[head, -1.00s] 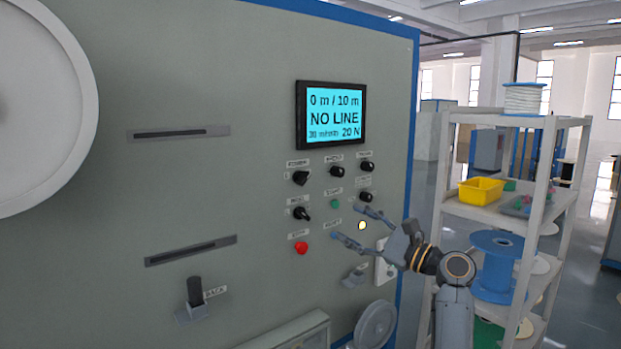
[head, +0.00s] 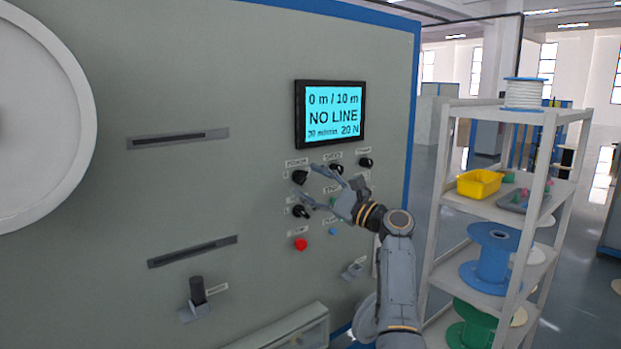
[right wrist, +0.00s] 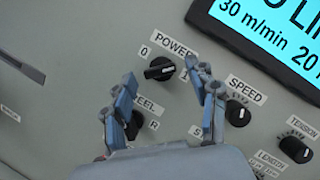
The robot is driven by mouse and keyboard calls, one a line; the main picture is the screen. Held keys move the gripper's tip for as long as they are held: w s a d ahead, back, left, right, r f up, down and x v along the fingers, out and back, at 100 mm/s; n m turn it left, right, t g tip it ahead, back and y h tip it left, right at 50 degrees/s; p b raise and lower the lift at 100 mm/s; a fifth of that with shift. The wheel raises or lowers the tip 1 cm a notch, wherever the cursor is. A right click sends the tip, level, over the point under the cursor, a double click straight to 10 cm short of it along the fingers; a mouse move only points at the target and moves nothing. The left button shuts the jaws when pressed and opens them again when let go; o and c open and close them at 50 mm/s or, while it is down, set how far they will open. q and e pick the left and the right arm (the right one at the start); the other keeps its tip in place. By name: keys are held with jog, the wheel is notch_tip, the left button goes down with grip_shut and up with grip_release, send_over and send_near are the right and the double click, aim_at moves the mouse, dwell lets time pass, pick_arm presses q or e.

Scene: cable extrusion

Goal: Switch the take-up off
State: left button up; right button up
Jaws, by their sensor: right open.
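The take-up's grey panel (head: 190,90) carries a black POWER knob (head: 300,177). In the right wrist view the POWER knob (right wrist: 160,68) has its bar lying nearly level between the marks, with a white mark toward its right end. My right gripper (head: 309,184) is open in front of the knobs, its fingers pointing left. In the right wrist view its fingertips (right wrist: 160,76) stand on either side of the POWER knob, apart from it as far as I can tell. The screen (head: 333,114) is lit and reads NO LINE. My left gripper is out of view.
The REEL knob (head: 301,211) is just below the POWER knob, partly behind a finger in the wrist view. The SPEED knob (right wrist: 238,112) is close to the other finger. A red button (head: 301,244) is lower down. A shelf rack (head: 541,150) stands at right.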

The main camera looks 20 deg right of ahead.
jog(key=shift+w+a+r, duration=0.1)
jog(key=shift+w+a, duration=0.05)
jog(key=shift+w, duration=0.05)
jog(key=c, duration=1.1)
jog(key=shift+c, duration=0.2)
